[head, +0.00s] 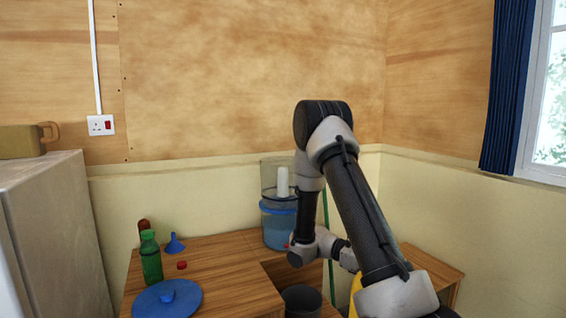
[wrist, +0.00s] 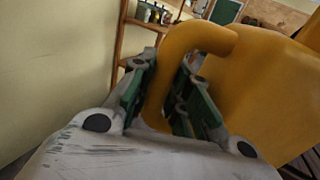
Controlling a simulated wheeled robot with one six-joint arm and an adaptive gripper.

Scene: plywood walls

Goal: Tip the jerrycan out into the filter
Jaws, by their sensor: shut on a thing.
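The yellow jerrycan (wrist: 262,85) fills the right of the wrist view, its looped handle (wrist: 190,38) between the fingers of my gripper (wrist: 166,88). My gripper is shut on that handle. In the head view only a yellow sliver of the jerrycan (head: 355,292) shows behind my arm, low and right of the filter. The filter (head: 279,222) stands at the back of the wooden worktop. It has a clear, open upper chamber with a white candle, a blue rim and a bluish lower chamber. My arm hides its right side. The jerrycan's mouth is not visible.
A blue lid (head: 168,299), green bottle (head: 151,258), blue funnel (head: 175,244) and red cap (head: 182,265) are on the worktop (head: 225,285). A dark bucket (head: 302,302) stands low in front. An olive can (head: 22,141) sits on the grey cabinet (head: 50,215) at left.

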